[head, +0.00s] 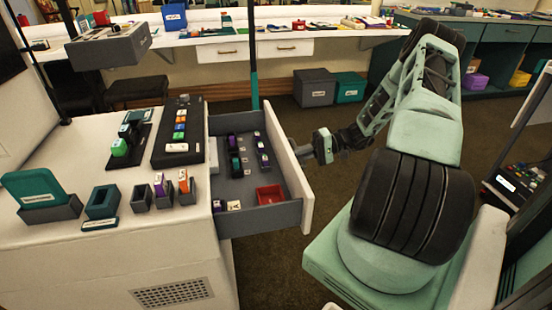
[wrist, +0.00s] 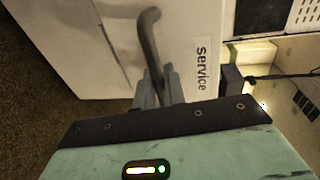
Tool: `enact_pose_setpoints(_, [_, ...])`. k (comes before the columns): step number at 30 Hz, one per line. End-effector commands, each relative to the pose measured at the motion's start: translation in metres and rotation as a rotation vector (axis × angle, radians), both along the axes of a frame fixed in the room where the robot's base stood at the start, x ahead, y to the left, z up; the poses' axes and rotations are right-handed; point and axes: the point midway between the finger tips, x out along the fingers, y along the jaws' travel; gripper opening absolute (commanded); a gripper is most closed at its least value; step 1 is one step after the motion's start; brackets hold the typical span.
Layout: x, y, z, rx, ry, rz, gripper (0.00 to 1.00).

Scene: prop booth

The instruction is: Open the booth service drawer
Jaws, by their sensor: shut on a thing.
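The service drawer (head: 258,216) stands open from the white booth cabinet (head: 150,262) in the head view, pulled out to the right. Its grey tray holds small dark, purple and white items and a red box. In the wrist view the white drawer front (wrist: 75,50) carries a "Service" label and a grey bar handle (wrist: 150,45). In the head view my gripper (head: 300,150) is at the outer side of the drawer front, and the handle there is hidden.
The booth top holds a teal box (head: 103,202), a button panel (head: 178,132) and several small holders. A teal post (head: 253,60) rises behind the drawer. A long table (head: 290,45) with props runs along the back. Dark carpet (head: 265,265) lies clear around the drawer.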

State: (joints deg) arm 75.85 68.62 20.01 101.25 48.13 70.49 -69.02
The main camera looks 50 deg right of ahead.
Motion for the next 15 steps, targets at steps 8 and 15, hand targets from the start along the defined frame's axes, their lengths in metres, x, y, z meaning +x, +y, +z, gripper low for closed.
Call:
enact_pose_setpoints(8, [-0.024,-0.037,-0.001,-0.002,0.000,-0.004,0.00])
enact_pose_setpoints(15, [-0.032,-0.048,-0.001,-0.002,-0.001,-0.002,0.00])
